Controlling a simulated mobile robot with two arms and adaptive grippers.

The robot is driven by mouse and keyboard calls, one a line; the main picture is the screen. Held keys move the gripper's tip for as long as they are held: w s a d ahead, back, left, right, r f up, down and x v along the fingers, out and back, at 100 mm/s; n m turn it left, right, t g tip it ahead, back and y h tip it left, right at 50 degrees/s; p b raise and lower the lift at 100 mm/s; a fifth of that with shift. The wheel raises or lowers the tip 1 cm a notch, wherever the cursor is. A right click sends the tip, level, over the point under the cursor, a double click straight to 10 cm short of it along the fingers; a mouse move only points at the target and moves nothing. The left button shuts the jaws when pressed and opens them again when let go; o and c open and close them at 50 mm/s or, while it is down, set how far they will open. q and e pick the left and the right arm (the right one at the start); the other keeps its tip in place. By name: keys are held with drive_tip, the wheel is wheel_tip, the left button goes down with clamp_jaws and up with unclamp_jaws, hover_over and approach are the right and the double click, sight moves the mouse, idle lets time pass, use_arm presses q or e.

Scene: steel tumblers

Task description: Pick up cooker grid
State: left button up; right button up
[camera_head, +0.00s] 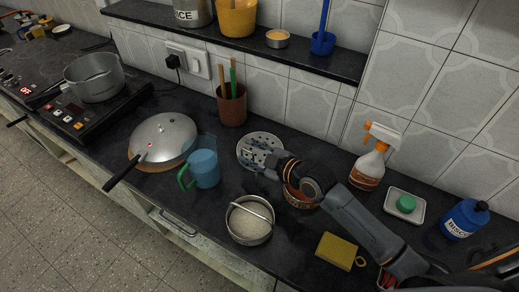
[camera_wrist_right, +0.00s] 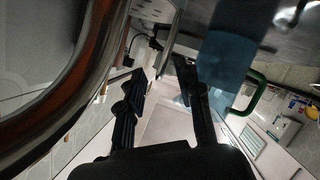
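A round, pale metal plate with holes, which looks like the cooker grid (camera_head: 250,143), is on the dark counter near the tiled wall, right of the brown utensil pot. My right gripper (camera_head: 264,170) is at its near right edge and covers part of it. In the wrist view the two dark fingers of the right gripper (camera_wrist_right: 160,72) are apart, with no object clearly between them. I cannot tell whether they touch the grid. My left gripper is not in view.
A blue jug (camera_head: 204,168) with a green handle and a lidded pan (camera_head: 163,138) stand left. A steel pot with white contents (camera_head: 249,232) is in front. A brown bowl (camera_head: 300,199) sits under my right arm. A spray bottle (camera_head: 369,160) stands right.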

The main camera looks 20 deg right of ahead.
clamp_jaws()
idle(0.5)
